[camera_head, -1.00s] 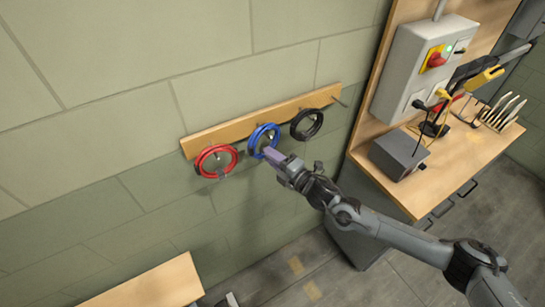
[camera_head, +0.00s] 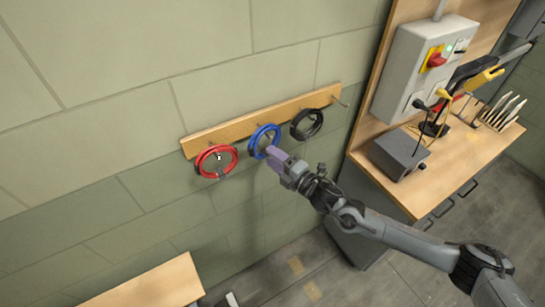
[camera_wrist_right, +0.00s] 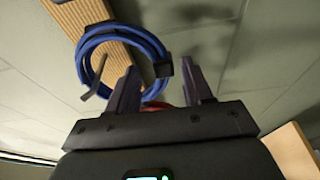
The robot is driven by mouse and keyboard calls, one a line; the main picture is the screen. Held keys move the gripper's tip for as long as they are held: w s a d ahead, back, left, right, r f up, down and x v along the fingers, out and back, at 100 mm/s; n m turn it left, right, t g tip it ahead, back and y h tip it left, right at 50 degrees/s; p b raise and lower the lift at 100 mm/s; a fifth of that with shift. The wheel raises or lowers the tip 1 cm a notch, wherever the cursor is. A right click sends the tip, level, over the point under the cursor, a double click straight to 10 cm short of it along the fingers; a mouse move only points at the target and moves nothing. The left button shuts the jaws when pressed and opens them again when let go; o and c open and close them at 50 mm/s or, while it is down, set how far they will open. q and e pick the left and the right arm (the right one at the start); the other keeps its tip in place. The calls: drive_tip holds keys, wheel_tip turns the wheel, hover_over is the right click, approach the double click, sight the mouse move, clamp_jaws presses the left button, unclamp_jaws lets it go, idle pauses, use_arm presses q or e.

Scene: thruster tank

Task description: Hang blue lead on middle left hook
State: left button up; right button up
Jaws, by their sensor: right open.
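The blue lead (camera_head: 256,134) is a round coil against the wooden hook board (camera_head: 230,131), between the red and black leads. It appears to hang on a hook there; the wrist view shows a metal peg (camera_wrist_right: 97,80) at the coil's lower left. My right gripper (camera_head: 270,151) is just below and in front of the coil. In the right wrist view the coil (camera_wrist_right: 84,62) is beyond the open right gripper (camera_wrist_right: 162,88), and the left finger overlaps its lower edge. Whether they touch is unclear. My left gripper is not in view.
The red lead (camera_head: 199,161) hangs at the board's left and the black lead (camera_head: 295,128) to the right of the blue one. The rightmost hook (camera_head: 340,102) is bare. A workbench (camera_head: 435,183) with a grey box (camera_head: 400,155) stands right; a wooden surface (camera_head: 150,285) is at lower left.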

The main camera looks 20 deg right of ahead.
drive_tip(key=v, duration=0.9)
drive_tip(key=s+a+f+m+g+h, duration=0.1)
drive_tip(key=s+a+f+m+h, duration=0.1)
drive_tip(key=s+a+f+m, duration=0.75)
drive_tip(key=s+d+f+m+g+h, duration=0.2)
drive_tip(key=s+d+m+g+h, duration=0.15)
drive_tip(key=s+m+g, duration=0.45)
drive_tip(key=s+d+f+m+g+h, duration=0.25)
drive_tip(key=s+d, duration=0.25)
drive_tip(key=s, duration=0.7)
wheel_tip(320, 180, up, 20)
drive_tip(key=m+g+p, duration=0.1)
drive_tip(key=p, duration=1.8)
drive_tip(key=shift+s+a+y+p, duration=0.2)
drive_tip(key=shift+s+y+p, duration=0.1)
drive_tip(key=shift+s+p, duration=0.05)
drive_tip(key=shift+r, duration=0.15)
